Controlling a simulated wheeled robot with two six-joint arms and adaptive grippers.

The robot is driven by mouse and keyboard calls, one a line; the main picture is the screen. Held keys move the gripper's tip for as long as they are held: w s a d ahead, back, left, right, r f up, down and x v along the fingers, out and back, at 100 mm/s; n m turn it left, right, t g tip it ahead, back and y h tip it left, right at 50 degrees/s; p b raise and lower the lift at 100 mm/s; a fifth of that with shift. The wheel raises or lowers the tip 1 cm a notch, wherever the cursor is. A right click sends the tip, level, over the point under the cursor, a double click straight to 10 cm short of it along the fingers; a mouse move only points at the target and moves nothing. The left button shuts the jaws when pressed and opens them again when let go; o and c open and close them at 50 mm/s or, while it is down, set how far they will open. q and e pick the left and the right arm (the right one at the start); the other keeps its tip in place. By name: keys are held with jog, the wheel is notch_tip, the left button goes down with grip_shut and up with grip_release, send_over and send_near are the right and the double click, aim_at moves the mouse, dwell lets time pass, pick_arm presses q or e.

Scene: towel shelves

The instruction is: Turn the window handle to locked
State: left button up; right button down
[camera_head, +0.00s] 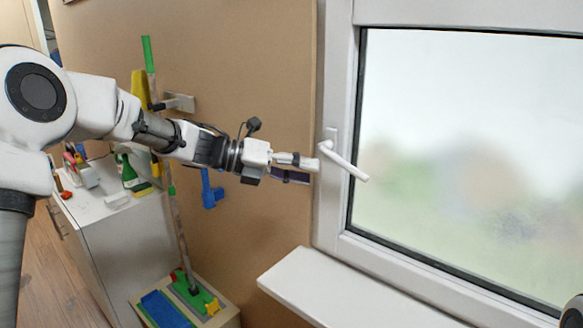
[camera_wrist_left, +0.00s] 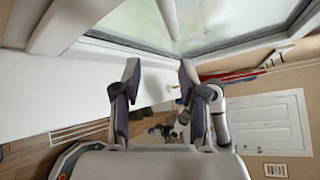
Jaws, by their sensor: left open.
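The white window handle (camera_head: 346,164) is on the left side of the window frame in the head view. Its lever slants down to the right from its pivot, across the edge of the glass. My left gripper (camera_head: 308,171) is just left of the handle, with its fingertips close to the pivot end. I cannot tell whether they touch it. In the left wrist view the two fingers of my left gripper (camera_wrist_left: 160,70) stand apart with nothing between them. A pale bar at the top of that view may be the handle. My right gripper is out of view.
A white window sill (camera_head: 340,295) juts out below the window frame (camera_head: 333,220). A white cabinet (camera_head: 125,235) with bottles and small items stands at the left. Cleaning tools and a blue hook (camera_head: 210,190) are by the tan wall. A white door (camera_wrist_left: 268,122) shows in the wrist view.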

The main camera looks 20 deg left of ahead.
pick_arm(q)
jog(key=v, duration=1.1)
jog(key=shift+r, duration=0.15)
jog(key=shift+a, duration=0.15)
